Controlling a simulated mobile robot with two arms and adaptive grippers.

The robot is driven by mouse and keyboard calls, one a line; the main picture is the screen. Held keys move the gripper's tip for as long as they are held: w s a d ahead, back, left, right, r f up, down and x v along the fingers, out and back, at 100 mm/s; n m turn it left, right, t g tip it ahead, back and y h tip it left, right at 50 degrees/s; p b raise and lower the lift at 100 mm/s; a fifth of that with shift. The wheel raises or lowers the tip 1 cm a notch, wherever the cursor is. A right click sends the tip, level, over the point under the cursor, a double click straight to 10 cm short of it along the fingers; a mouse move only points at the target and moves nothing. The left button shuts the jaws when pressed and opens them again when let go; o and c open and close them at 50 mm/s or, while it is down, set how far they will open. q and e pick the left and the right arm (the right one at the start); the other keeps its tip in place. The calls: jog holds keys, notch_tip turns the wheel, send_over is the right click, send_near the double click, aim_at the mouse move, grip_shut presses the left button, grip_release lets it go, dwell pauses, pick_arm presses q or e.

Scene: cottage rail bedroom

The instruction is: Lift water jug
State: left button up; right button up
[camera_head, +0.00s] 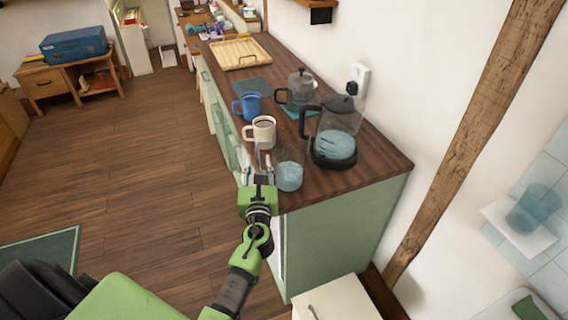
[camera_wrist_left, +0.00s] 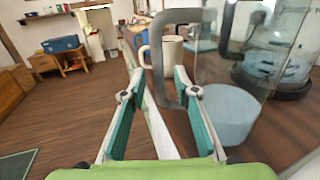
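The water jug (camera_head: 289,176), a clear vessel with pale blue water low inside, stands upright near the front edge of the wooden counter (camera_head: 352,182). In the left wrist view the jug (camera_wrist_left: 228,115) is at right, its grey loop handle (camera_wrist_left: 158,62) facing me. My left gripper (camera_head: 262,164) is at the counter's edge, just left of the jug. In the left wrist view its two teal fingers (camera_wrist_left: 157,82) are apart, with the handle ahead of and between them. I cannot tell whether they touch it. My right gripper is not in view.
A glass kettle (camera_head: 335,146) with a black base stands close behind the jug. A cream mug (camera_head: 262,132), a blue mug (camera_head: 248,105) and a glass pot (camera_head: 299,90) stand farther back. A wooden tray (camera_head: 239,54) lies beyond. Open floor (camera_head: 150,165) is at left.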

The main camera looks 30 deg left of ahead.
pick_arm(q)
grip_shut()
jog(key=shift+r, duration=0.1)
jog(key=shift+w+r, duration=0.1)
